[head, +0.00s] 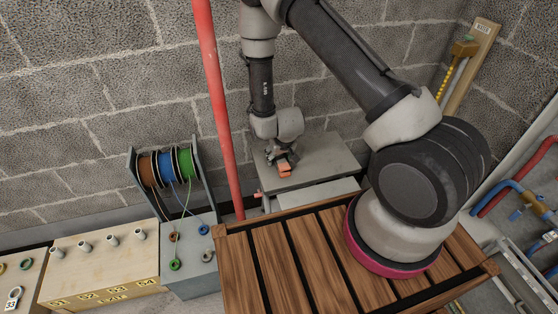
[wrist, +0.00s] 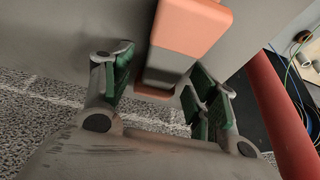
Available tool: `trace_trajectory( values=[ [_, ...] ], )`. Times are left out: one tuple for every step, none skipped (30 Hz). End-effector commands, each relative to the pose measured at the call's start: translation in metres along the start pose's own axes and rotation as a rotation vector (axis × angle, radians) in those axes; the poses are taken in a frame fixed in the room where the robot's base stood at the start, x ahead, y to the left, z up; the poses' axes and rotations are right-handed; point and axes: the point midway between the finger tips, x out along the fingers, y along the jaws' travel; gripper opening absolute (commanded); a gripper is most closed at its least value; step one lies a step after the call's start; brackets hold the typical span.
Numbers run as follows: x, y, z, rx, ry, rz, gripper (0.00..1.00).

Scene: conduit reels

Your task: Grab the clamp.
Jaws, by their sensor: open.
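The clamp (head: 285,170) looks like a small orange block in the head view, at the grey cabinet top below my gripper (head: 279,156). In the wrist view the clamp (wrist: 190,30) is orange with a grey band, and runs up from between the green-padded fingers of my gripper (wrist: 164,84). The fingers are open, one on each side of its lower end, with a visible gap at the left finger. I cannot tell whether the right finger touches it. My gripper hides part of the clamp in the head view.
The grey cabinet (head: 325,158) stands against the block wall. A red vertical pipe (head: 215,100) rises close to its left. A reel rack (head: 166,168) with brown, blue and green reels stands further left. A slatted wooden surface (head: 285,265) lies in front.

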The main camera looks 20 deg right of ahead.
Motion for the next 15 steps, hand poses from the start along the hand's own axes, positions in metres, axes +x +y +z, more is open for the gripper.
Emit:
trace_trajectory(
  values=[
    [0.0008, -0.0001, 0.0004, 0.000, 0.000, 0.000, 0.59],
    [0.0012, -0.0001, 0.0005, 0.000, 0.000, 0.000, 0.59],
    [0.0017, -0.0001, 0.0007, 0.000, 0.000, 0.000, 0.59],
    [0.0020, -0.0001, 0.0008, 0.000, 0.000, 0.000, 0.59],
    [0.0023, -0.0001, 0.0009, 0.000, 0.000, 0.000, 0.59],
    [0.0025, -0.0001, 0.0010, 0.000, 0.000, 0.000, 0.59],
    [0.0026, -0.0001, 0.0010, 0.000, 0.000, 0.000, 0.59],
    [0.0026, -0.0001, 0.0010, 0.000, 0.000, 0.000, 0.59],
    [0.0026, -0.0001, 0.0010, 0.000, 0.000, 0.000, 0.59],
    [0.0026, -0.0001, 0.0010, 0.000, 0.000, 0.000, 0.59],
    [0.0026, -0.0001, 0.0010, 0.000, 0.000, 0.000, 0.59],
    [0.0026, -0.0001, 0.0010, 0.000, 0.000, 0.000, 0.59],
    [0.0026, -0.0001, 0.0010, 0.000, 0.000, 0.000, 0.59],
    [0.0026, -0.0001, 0.0010, 0.000, 0.000, 0.000, 0.55],
    [0.0026, -0.0001, 0.0010, 0.000, 0.000, 0.000, 0.48]
  ],
)
